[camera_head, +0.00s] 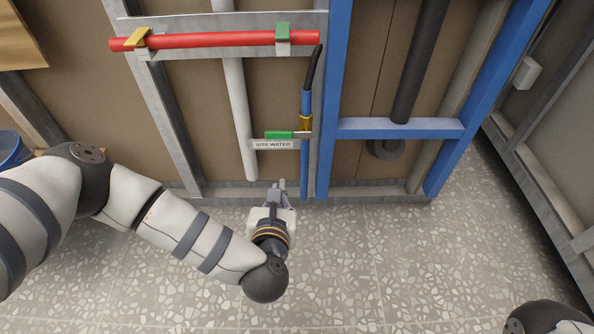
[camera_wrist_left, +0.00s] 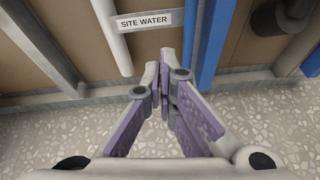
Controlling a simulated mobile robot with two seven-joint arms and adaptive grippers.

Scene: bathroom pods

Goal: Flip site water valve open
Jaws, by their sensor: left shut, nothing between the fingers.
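The site water valve has a brass body (camera_head: 305,124) on a thin vertical blue pipe (camera_head: 304,170). Its green handle (camera_head: 279,135) points left, crosswise to the pipe. A white SITE WATER label (camera_head: 273,145) is just below the handle and also shows in the left wrist view (camera_wrist_left: 144,22). My left gripper (camera_head: 278,184) is shut and empty, below the label and apart from the handle. Its closed fingers (camera_wrist_left: 165,65) point toward the wall in the left wrist view, where the handle is out of frame. My right gripper is out of view.
A red pipe (camera_head: 220,40) crosses above, with a yellow handle (camera_head: 137,38) and a green clip or handle (camera_head: 282,32). A white pipe (camera_head: 240,115) runs left of the valve. A blue frame (camera_head: 400,129) stands to the right. The speckled floor (camera_head: 370,270) is clear.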

